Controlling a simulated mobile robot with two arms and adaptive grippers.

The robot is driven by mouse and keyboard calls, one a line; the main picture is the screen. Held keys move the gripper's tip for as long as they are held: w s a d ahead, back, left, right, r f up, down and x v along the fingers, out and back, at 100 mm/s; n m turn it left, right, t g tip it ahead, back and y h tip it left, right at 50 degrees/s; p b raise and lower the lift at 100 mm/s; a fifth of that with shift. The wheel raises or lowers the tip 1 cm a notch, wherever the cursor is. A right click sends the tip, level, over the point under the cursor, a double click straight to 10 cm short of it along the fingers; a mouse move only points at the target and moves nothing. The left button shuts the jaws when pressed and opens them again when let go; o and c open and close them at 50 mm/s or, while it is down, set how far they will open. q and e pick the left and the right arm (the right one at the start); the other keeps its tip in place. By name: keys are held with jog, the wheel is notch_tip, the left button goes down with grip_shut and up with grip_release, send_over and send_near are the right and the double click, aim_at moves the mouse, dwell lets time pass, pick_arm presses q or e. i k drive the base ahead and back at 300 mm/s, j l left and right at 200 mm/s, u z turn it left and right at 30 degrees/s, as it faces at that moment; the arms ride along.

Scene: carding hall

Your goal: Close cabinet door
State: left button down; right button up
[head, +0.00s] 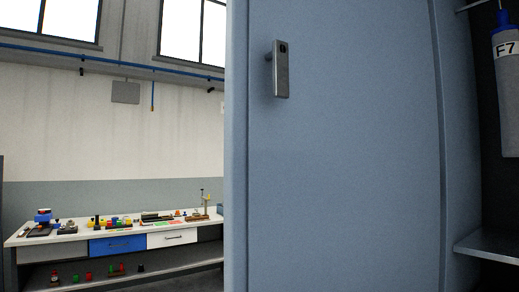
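A large blue-grey cabinet door panel (345,170) fills the middle of the head view, very close to me. A grey metal handle (281,70) with a dark slot sits near its upper left. To the right of the panel, the dark cabinet interior is exposed, with a grey shelf (490,246). A grey cylinder (508,95) with a blue top and an "F7" label stands or hangs there, cut off by the picture edge. I cannot tell the panel's exact opening angle. Neither of my grippers is in view.
A white workbench (28,241) with blue and white drawers stands at the far left by the wall. Small coloured items lie on top and on its lower shelf. Blue pipes (120,61) run along the wall below the windows. Little floor shows.

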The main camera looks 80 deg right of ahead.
aim_at(333, 185)
jog(key=i+z, duration=0.25)
jog(key=i+j+z, duration=0.25)
jog(key=i, duration=0.15)
jog(key=i+l+z, duration=0.1)
jog(key=z, duration=0.35)
jog(key=i+z, duration=0.2)
jog(key=z, duration=0.3)
jog(key=i+z, duration=0.15)
jog(key=z, duration=0.3)
jog(key=i+j+z, duration=0.1)
jog(key=z, duration=0.4)
jog(key=i+z, duration=0.15)
jog(key=z, duration=0.35)
jog(key=i+z, duration=0.15)
jog(key=z, duration=0.3)
jog(key=i+j+z, duration=0.1)
jog(key=z, duration=0.4)
jog(key=i+j+z, duration=0.15)
jog(key=z, duration=0.3)
jog(key=i+j+z, duration=0.25)
jog(key=z, duration=0.2)
jog(key=i+j+z, duration=0.25)
jog(key=z, duration=0.2)
